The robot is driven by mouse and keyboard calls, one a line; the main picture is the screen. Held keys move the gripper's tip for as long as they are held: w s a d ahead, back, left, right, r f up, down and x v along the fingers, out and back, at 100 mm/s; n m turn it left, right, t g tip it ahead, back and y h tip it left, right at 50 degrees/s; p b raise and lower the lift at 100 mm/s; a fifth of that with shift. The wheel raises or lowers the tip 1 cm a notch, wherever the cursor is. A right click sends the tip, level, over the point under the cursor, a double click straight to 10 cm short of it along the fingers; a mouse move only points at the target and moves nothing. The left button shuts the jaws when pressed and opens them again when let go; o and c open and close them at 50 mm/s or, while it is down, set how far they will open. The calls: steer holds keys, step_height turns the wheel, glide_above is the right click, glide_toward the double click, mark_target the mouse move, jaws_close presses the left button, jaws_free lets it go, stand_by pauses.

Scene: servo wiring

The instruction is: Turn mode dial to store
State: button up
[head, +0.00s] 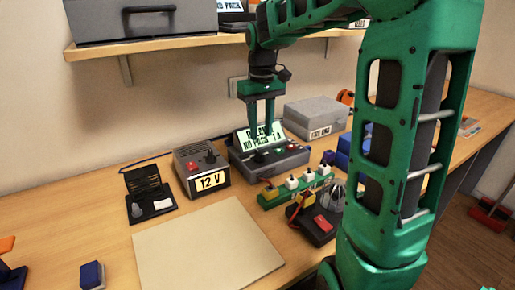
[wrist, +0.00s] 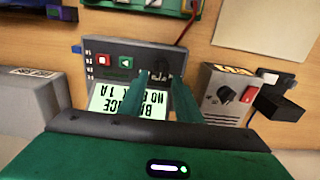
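The charger (head: 285,163) is a grey box on the bench with a tilted lit display (head: 250,135), partly hidden by my fingers in the head view. In the wrist view the charger (wrist: 78,62) appears upside down; its display (wrist: 120,100) reads BALANCE, NO PACK and 1A. A dark dial (wrist: 162,66) sits on its panel, beside a red button (wrist: 104,60) and a green button (wrist: 125,62). My gripper (head: 262,145) is over the charger, its fingers pointing down. In the wrist view the gripper's (wrist: 161,78) fingers are apart, with the dial between or just beyond the tips; contact is unclear.
A 12 V supply (head: 203,170) with its own knob stands left of the charger. A green strip with several plugs (head: 292,184) lies in front, and a grey box (head: 316,116) stands behind right. A shelf (head: 150,50) hangs above. A bare beige mat (head: 208,248) lies front left.

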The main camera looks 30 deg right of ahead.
mark_target(260, 153)
step_height(260, 153, down, 7)
steer(key=shift+a+r, duration=0.1)
steer(key=shift+a, duration=0.05)
steer(key=shift+c, duration=0.2)
jaws_close()
